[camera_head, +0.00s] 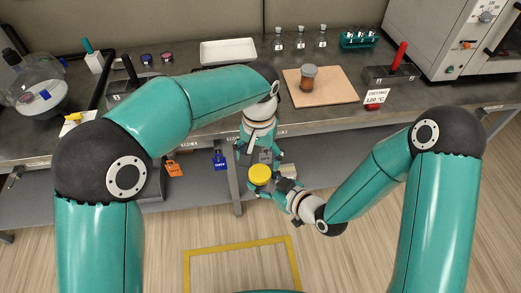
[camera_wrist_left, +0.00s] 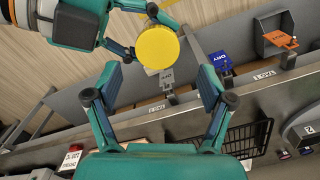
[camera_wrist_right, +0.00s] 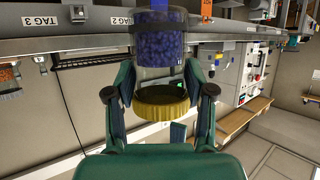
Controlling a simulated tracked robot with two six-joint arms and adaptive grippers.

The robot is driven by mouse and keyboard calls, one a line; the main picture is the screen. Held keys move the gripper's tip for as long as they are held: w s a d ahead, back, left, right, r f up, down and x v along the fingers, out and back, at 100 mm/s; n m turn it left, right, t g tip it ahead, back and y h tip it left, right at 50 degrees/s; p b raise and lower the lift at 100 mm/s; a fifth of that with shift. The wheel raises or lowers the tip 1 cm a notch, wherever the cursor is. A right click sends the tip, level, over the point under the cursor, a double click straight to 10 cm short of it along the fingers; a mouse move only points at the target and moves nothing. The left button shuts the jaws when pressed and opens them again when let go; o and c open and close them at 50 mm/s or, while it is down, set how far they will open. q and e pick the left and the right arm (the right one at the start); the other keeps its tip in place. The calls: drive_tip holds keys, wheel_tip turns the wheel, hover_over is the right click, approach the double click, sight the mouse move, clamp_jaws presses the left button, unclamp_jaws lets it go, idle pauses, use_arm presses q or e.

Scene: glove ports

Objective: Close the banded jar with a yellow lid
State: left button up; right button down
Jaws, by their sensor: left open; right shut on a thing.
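The yellow lid (camera_head: 260,175) lies in front of the bench edge in the head view, its flat top toward the camera. It also shows in the left wrist view (camera_wrist_left: 158,47). In the right wrist view it caps the clear end of the banded jar (camera_wrist_right: 158,48), which holds blue contents and has a black band. I cannot tell whether the lid is fully seated. My right gripper (camera_wrist_right: 161,80) is shut on the jar's sides near the lid. My left gripper (camera_wrist_left: 160,83) is open and empty, close to the lid but not around it. The head view hides the jar.
The bench edge is just behind the grippers, with a blue tag (camera_head: 220,160) and an orange tag (camera_head: 174,168) hanging below it. A cork board (camera_head: 335,92) on the bench bears another jar (camera_head: 308,78). A white tray (camera_head: 228,51) stands behind. The floor in front is clear.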

sight(260, 172)
use_arm(q)
drive_tip(key=n, duration=0.4)
drive_tip(key=shift+r, duration=0.25)
drive_tip(key=n, duration=0.5)
drive_tip(key=shift+r, duration=0.3)
drive_tip(key=shift+r+n, duration=0.1)
drive_tip(key=shift+n, duration=0.2)
drive_tip(key=shift+w+d+r, duration=0.1)
drive_tip(key=shift+d+r, duration=0.05)
drive_tip(key=shift+r, duration=0.25)
drive_tip(key=shift+f, duration=0.1)
drive_tip(key=shift+f, duration=3.95)
